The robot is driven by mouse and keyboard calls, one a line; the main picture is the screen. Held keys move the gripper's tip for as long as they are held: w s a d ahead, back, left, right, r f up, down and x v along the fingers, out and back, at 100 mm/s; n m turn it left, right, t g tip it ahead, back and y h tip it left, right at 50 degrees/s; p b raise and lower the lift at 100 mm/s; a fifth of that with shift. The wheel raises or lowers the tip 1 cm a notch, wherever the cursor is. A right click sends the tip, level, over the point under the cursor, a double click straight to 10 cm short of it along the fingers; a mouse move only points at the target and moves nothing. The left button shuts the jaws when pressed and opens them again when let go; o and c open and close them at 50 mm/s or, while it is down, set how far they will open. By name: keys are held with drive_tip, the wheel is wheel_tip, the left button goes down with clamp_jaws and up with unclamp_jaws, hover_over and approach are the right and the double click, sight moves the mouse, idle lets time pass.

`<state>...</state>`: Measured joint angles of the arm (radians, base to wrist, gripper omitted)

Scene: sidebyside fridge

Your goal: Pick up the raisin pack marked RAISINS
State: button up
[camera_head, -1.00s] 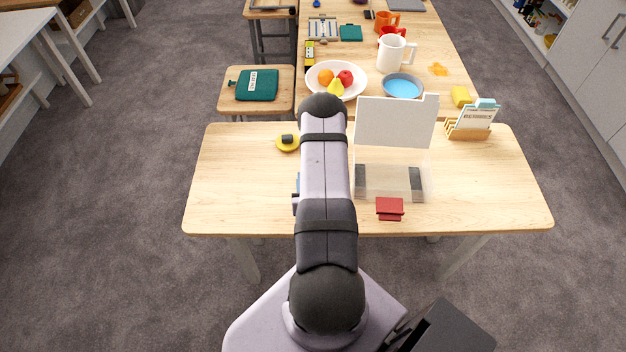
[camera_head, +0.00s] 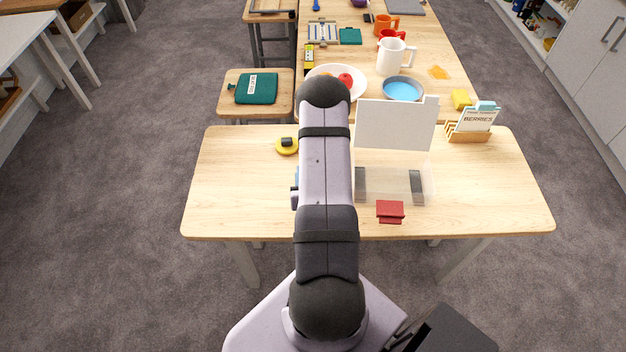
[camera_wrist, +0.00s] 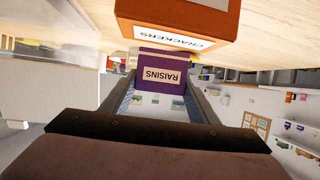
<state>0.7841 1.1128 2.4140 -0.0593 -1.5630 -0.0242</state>
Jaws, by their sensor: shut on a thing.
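The raisin pack (camera_wrist: 163,66) is a purple box with a cream label reading RAISINS, upside down in the wrist view. It stands between the two fingers of my gripper (camera_wrist: 163,88), which is shut on it. An orange box marked CRACKERS (camera_wrist: 180,18) is close by, at the top of the wrist view. In the head view my arm hides the gripper, and I cannot make out the pack there.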

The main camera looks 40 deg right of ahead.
drive_tip(key=shift+r+b, duration=0.3)
drive_tip(key=shift+r, duration=2.45)
